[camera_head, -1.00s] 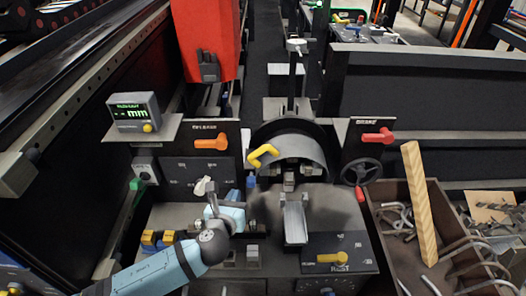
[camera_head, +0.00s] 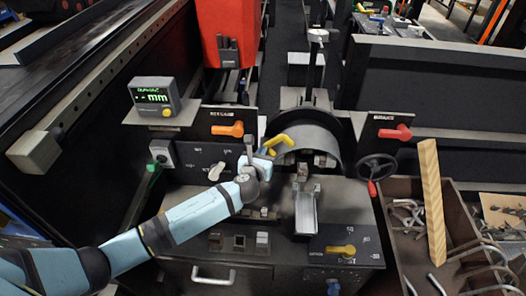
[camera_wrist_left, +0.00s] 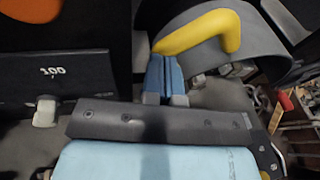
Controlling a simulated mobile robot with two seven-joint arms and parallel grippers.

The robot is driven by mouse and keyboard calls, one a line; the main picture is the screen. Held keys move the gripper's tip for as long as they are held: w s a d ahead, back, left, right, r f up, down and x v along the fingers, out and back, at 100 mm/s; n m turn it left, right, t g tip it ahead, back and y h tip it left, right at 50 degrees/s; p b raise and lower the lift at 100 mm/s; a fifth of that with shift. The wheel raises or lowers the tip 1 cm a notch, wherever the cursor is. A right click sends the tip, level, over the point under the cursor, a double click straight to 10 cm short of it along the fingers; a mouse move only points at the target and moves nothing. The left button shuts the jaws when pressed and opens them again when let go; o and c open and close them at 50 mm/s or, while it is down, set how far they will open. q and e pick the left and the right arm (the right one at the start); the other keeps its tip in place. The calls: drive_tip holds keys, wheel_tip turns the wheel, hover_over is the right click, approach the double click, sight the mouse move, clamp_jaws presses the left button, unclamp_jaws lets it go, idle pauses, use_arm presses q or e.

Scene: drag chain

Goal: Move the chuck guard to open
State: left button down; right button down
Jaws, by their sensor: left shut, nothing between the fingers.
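The chuck guard (camera_head: 318,132) is a dark grey curved cover over the chuck in the middle of the head view. Its bent yellow handle (camera_head: 282,143) sticks out on the left side. In the left wrist view the guard (camera_wrist_left: 268,48) fills the upper right, with the yellow handle (camera_wrist_left: 205,30) along its edge. My left gripper (camera_head: 264,152) is shut and empty, just left of and below the handle. Its blue fingertips (camera_wrist_left: 163,62) reach the handle's left end in the wrist view; whether they touch it I cannot tell. My right gripper is not in view.
An orange lever (camera_head: 228,129) and a display (camera_head: 154,95) are left of the guard. A red lever (camera_head: 395,132) and black handwheel (camera_head: 377,167) are right. A yellow lever (camera_head: 341,250) sits below. A bin (camera_head: 399,243) of bent rods holds a wooden bar (camera_head: 431,200).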

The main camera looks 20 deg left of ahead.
use_arm(q)
drive_tip(key=shift+w, duration=0.3)
drive_tip(key=shift+w+a, duration=0.1)
drive_tip(key=shift+w, duration=0.2)
drive_tip(key=w, duration=0.2)
drive_tip(key=w+a, duration=0.1)
drive_tip(key=w, duration=0.1)
drive_tip(key=w+a, duration=0.1)
drive_tip(key=w, duration=0.1)
drive_tip(key=shift+w, duration=0.35)
drive_tip(key=shift+s, duration=0.1)
